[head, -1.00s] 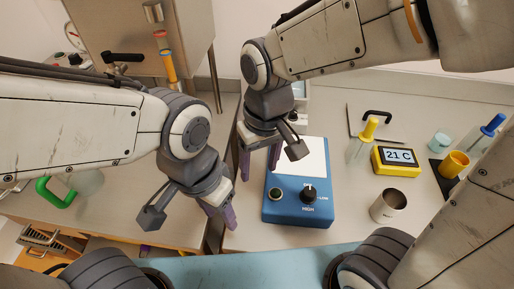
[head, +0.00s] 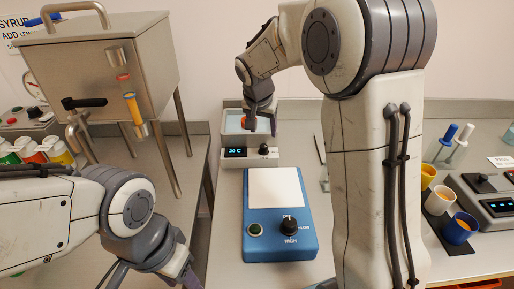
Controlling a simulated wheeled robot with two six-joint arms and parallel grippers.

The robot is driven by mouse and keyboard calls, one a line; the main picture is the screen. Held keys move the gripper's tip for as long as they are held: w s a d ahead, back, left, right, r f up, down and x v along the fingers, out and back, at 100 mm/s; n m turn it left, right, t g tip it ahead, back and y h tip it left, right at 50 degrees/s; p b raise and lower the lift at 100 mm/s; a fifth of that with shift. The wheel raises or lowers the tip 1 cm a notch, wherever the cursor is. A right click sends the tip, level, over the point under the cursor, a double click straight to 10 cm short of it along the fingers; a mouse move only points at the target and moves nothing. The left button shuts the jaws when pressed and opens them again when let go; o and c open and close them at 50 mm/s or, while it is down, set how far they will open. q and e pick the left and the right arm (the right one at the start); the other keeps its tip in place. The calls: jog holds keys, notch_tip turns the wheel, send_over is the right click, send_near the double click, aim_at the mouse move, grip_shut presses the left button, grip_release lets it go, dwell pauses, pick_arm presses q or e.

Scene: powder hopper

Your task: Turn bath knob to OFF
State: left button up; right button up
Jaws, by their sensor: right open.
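The water bath (head: 282,158) is a pale box at the back of the bench, with a basin behind a front panel. The panel has a lit display (head: 236,153) that seems to read 20 C, and a black bath knob (head: 263,149) to its right. The knob's pointer is too small to read. My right gripper (head: 262,128) is open, fingers pointing down, over the bath just above and behind the knob in the picture. I cannot tell whether it touches anything. My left gripper (head: 186,276) is at the bottom edge, partly cut off, far from the bath.
A steel hopper (head: 100,65) on legs is at left. Coloured cups (head: 460,229) and another device with a display (head: 499,205) are at right.

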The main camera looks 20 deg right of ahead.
aim_at(264, 146)
jog(key=x, duration=0.6)
jog(key=p+x, duration=0.1)
jog(key=x, duration=0.2)
jog(key=shift+a+f, duration=0.2)
jog(key=shift+f, duration=0.05)
grip_shut()
